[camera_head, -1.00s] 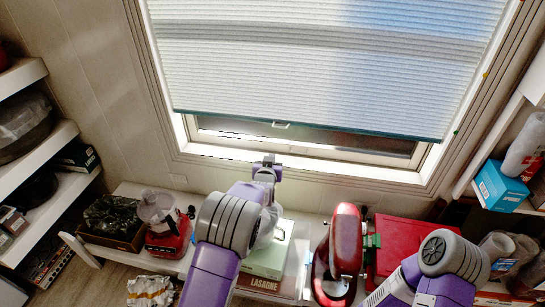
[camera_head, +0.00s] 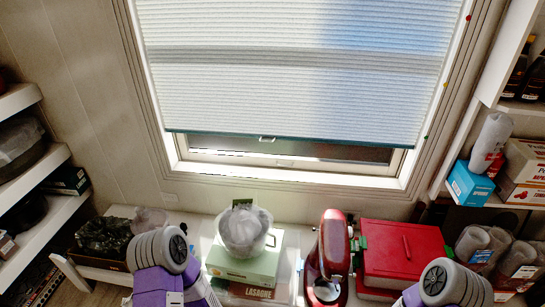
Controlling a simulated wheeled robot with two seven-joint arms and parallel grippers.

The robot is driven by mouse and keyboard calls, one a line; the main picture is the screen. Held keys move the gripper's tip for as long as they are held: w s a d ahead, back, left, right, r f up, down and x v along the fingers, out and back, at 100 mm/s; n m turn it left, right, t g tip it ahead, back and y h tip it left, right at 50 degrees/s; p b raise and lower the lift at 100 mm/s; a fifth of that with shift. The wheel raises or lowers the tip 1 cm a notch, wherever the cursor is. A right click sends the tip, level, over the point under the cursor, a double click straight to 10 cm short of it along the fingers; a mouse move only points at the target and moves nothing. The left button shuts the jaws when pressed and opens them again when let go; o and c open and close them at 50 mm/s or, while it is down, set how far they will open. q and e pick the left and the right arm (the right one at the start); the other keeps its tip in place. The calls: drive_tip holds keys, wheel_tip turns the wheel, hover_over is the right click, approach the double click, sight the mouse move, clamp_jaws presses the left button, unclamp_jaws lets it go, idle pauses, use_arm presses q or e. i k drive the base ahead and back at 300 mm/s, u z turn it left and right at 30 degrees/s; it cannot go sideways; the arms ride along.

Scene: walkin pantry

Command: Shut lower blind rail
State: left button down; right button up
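The pleated blind (camera_head: 290,75) covers most of the window. A strip of window glass (camera_head: 290,151) shows uncovered between the rail and the window sill (camera_head: 290,177). My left arm shows at the lower left and my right arm at the lower right, both below the window. Neither gripper is visible, and nothing of mine touches the rail.
Loaded shelves flank both sides. The space directly before the blind is clear.

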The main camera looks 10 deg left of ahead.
sight(238, 135)
drive_tip(key=z, duration=0.5)
drive_tip(key=k, duration=1.2)
drive_tip(key=u, duration=0.3)
drive_tip(key=i, duration=0.7)
drive_tip(key=u, duration=0.8)
drive_tip(key=i, duration=1)
drive_tip(key=z, duration=0.4)
